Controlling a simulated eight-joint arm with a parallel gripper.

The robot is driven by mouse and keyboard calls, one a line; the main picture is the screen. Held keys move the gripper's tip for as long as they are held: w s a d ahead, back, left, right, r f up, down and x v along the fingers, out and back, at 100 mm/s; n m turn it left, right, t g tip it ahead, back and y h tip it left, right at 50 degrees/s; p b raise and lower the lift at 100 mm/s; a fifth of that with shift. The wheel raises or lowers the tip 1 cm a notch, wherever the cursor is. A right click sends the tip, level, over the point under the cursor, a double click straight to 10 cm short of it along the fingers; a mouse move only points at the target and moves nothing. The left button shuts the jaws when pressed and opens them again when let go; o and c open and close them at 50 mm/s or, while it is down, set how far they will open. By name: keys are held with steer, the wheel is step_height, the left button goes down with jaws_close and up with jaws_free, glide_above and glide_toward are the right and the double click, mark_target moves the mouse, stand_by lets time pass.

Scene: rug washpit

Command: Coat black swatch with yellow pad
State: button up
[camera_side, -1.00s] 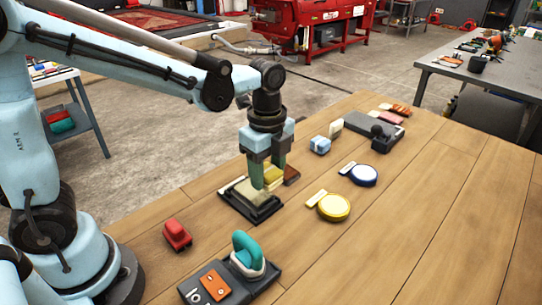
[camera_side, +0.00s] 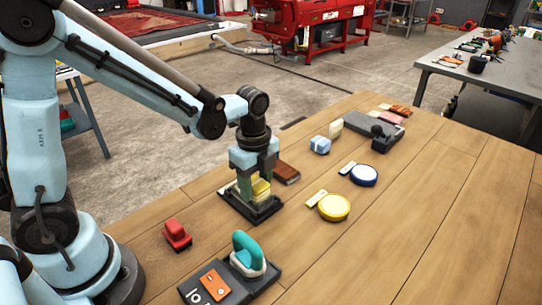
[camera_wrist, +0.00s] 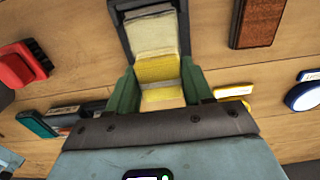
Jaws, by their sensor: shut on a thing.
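The swatch (camera_wrist: 150,36) has a pale cream face and sits in a black frame (camera_side: 234,205), which lies flat on the table. My gripper (camera_side: 257,195) is upright over the frame. Its green fingers are shut on the yellow pad (camera_side: 261,188). In the wrist view the yellow pad (camera_wrist: 157,69) is between the fingers, over the near part of the swatch. The pad is very low; I cannot tell whether it touches the face. My fingers and the pad hide part of the swatch.
A brown block (camera_side: 287,173) lies just behind the frame. A red block (camera_side: 177,235) and a teal-handled tool (camera_side: 247,252) are in front. A yellow round tin (camera_side: 333,208) and a blue-rimmed tin (camera_side: 364,175) stand right. The right of the table is clear.

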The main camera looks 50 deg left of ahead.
mark_target(267, 191)
steer(key=shift+d, duration=1.75)
steer(key=shift+d+r, duration=0.2)
step_height(267, 191, up, 8)
steer(key=shift+f, duration=0.15)
steer(key=shift+f, duration=0.15)
